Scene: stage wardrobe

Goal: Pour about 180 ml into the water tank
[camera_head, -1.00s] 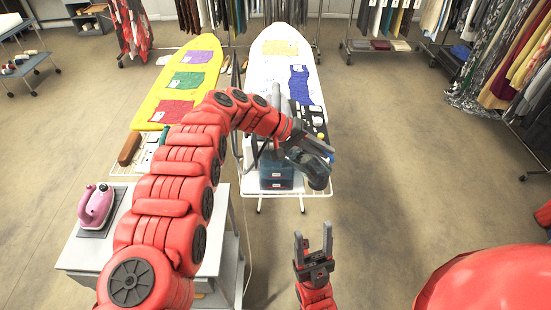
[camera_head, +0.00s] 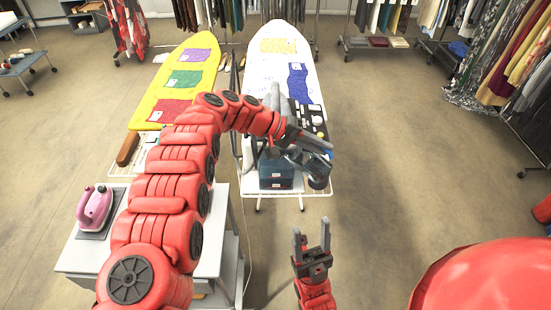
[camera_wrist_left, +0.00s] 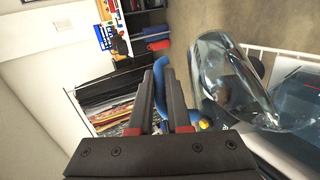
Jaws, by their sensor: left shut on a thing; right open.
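A clear jug (camera_head: 319,181) hangs tilted from my left gripper (camera_head: 320,147), over the near end of the white ironing board. My left gripper is shut on its blue handle; in the left wrist view, the fingers (camera_wrist_left: 162,100) stand beside the clear jug body (camera_wrist_left: 232,85). The dark blue, box-like water tank (camera_head: 276,180) sits on the white rack, just left of the jug. My forearm partly covers the area above the tank. I cannot tell whether water is flowing. My right gripper (camera_head: 312,246) is open and empty, low in the head view.
The white ironing board (camera_head: 262,75) and a yellow one (camera_head: 172,80) stretch away behind. A pink iron (camera_head: 97,208) rests on a small table (camera_head: 75,255) at the left. Clothes racks line the back and right. The floor (camera_head: 405,190) at the right is free.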

